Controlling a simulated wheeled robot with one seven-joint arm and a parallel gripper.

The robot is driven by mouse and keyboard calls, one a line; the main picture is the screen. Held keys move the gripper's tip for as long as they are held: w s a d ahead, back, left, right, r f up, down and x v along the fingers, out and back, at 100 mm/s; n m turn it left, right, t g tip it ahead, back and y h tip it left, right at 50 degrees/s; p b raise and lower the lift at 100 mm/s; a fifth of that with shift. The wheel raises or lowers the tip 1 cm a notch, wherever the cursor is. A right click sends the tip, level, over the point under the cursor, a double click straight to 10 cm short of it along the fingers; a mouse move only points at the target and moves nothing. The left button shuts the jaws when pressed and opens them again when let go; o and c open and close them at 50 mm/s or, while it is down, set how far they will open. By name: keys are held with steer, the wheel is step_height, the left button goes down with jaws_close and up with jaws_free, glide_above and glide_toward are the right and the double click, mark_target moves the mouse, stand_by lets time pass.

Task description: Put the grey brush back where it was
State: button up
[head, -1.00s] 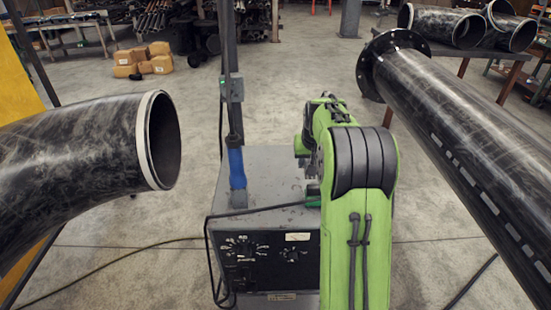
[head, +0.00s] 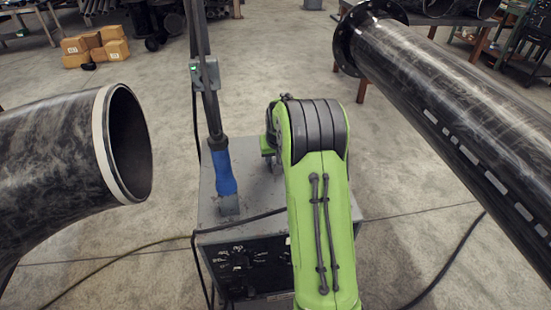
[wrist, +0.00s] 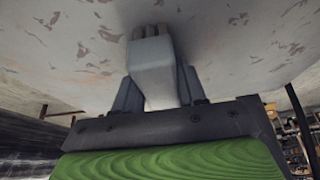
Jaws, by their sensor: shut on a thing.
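The grey brush (wrist: 150,72) shows in the wrist view as a pale grey block with a ridged far end. My gripper (wrist: 160,90) is shut on it, with one finger on each side. The far end of the brush lies against or close to a pale surface with worn paint patches; I cannot tell whether they touch.
A post with a blue sleeve (head: 224,172) rises from the cabinet's left side. A large dark elbow pipe (head: 60,150) is at left, and a long flanged pipe (head: 455,110) slants down at right. Cables run across the floor (head: 100,225).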

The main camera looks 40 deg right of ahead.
steer(key=shift+r, duration=0.15)
steer(key=o, duration=0.9)
steer(key=shift+f, duration=0.2)
steer(key=shift+o, duration=0.2)
steer(key=shift+r, duration=0.15)
steer(key=p+v, duration=0.2)
steer(key=v, duration=1)
steer(key=s+a+r+n, duration=0.1)
steer(key=s+a+r, duration=0.35)
steer(key=a, duration=0.25)
steer(key=s+a+r+n, duration=0.1)
steer(key=s+a+r, duration=0.2)
steer(key=s+a, duration=0.3)
steer(key=s+a+f+n+y, duration=0.1)
steer(key=s+a, duration=0.3)
steer(key=s, duration=0.3)
steer(key=s+a+f+n+t+y, duration=0.1)
steer(key=s+a, duration=0.3)
steer(key=s, duration=0.4)
steer(key=shift+s+a+n, duration=0.2)
steer(key=shift+s+n, duration=0.05)
steer(key=shift+n, duration=0.35)
